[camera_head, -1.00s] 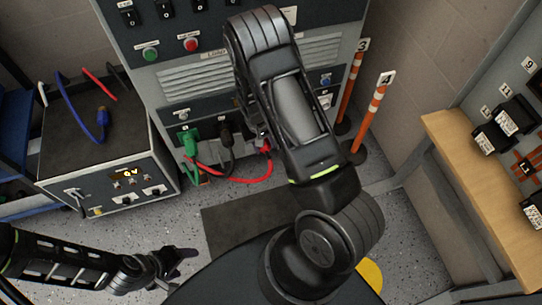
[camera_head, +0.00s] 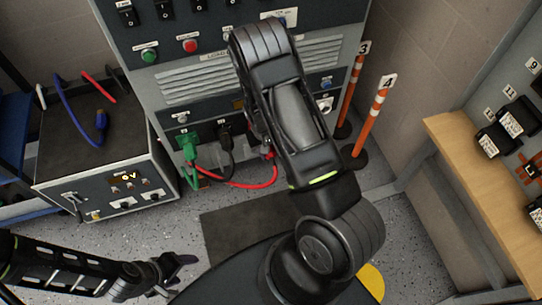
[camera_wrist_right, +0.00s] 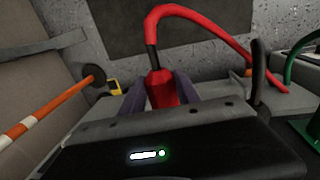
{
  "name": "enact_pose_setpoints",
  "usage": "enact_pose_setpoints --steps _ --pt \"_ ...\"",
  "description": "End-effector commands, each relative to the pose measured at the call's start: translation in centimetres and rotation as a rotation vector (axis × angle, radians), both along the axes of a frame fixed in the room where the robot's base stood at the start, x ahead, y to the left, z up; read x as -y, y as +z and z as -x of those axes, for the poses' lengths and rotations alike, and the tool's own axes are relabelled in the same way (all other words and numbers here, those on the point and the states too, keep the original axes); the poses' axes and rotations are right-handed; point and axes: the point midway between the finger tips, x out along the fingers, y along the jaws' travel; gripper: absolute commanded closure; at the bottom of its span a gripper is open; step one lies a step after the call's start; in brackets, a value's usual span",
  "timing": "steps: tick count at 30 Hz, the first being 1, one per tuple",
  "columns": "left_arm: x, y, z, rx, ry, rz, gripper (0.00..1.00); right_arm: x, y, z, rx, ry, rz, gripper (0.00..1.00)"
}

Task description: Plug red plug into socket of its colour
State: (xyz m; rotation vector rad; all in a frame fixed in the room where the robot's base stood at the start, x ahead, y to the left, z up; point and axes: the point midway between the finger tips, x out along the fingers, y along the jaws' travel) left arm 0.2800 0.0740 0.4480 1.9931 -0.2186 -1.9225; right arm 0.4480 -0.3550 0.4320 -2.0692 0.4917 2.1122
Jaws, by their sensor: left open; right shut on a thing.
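The red plug (camera_wrist_right: 162,92) sits between the fingers of my right gripper (camera_wrist_right: 160,97) in the right wrist view, and the gripper is shut on it. A red cable (camera_wrist_right: 200,18) arches away from the plug; in the head view the cable (camera_head: 245,184) loops low in front of the cabinet. My right arm hides most of the plug and the panel behind it in the head view. I cannot see a red socket or tell whether the plug touches one. My left gripper (camera_head: 183,268) is open and empty above the floor at lower left.
A green plug (camera_head: 187,143) and a black plug (camera_head: 225,137) sit in the cabinet front (camera_head: 170,60). A grey power unit (camera_head: 105,175) with blue and red leads stands left. Orange-white posts (camera_head: 369,118) and a wooden bench (camera_head: 480,190) are right. Floor between is clear.

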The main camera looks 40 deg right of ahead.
Motion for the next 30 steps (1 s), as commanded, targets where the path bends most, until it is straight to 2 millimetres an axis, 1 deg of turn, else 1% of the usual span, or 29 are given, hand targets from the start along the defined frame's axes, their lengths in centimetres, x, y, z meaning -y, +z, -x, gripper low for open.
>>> enact_pose_setpoints --steps 1,3,12,18,30 --pt "0.0 -0.6 0.0 0.000 0.000 0.000 0.35 0.2 -0.3 -0.6 0.002 -0.001 0.001 0.98" --pt "0.0 -1.0 0.0 0.000 0.000 0.000 0.35 0.4 -0.3 -1.2 0.003 -0.001 0.000 0.98" --pt "0.0 -2.2 0.0 0.000 0.000 0.000 0.35 1.2 -0.1 -3.4 0.002 -0.001 0.001 0.98" --pt "0.0 -2.4 0.0 0.000 0.000 0.000 0.35 1.4 0.0 -3.8 0.000 -0.001 0.000 0.98" --pt "0.0 -2.3 0.0 0.000 0.000 0.000 0.35 1.3 0.0 -3.8 0.000 0.000 0.000 0.98"
